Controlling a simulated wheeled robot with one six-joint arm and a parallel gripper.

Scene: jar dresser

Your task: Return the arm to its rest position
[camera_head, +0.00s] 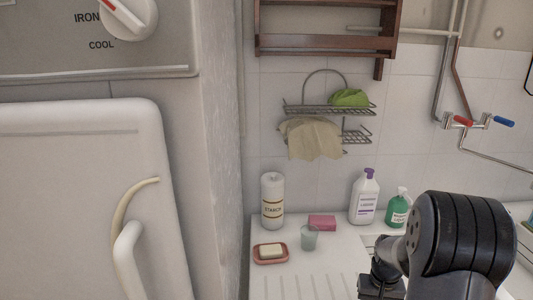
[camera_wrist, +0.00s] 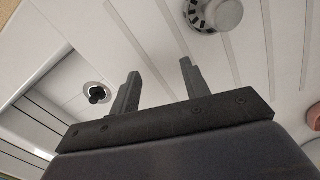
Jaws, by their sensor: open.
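My gripper shows in the wrist view (camera_wrist: 160,85) with its two grey fingers apart and nothing between them. Beyond the fingers is a white ribbed surface (camera_wrist: 130,30). A round grey-white object with a dark notched ring (camera_wrist: 212,12) is at the top of that view. In the head view my dark arm fills the lower right, in front of the counter. The fingertips cannot be made out there.
On the white counter (camera_head: 290,283) stand a starch container (camera_head: 272,202), pink sponge (camera_head: 322,223), soap dish (camera_head: 257,260), cup (camera_head: 309,238), white bottle (camera_head: 364,200) and green bottle (camera_head: 397,208). A wire rack (camera_head: 330,110) and taps (camera_head: 475,121) are on the wall. A white appliance (camera_head: 80,200) is left.

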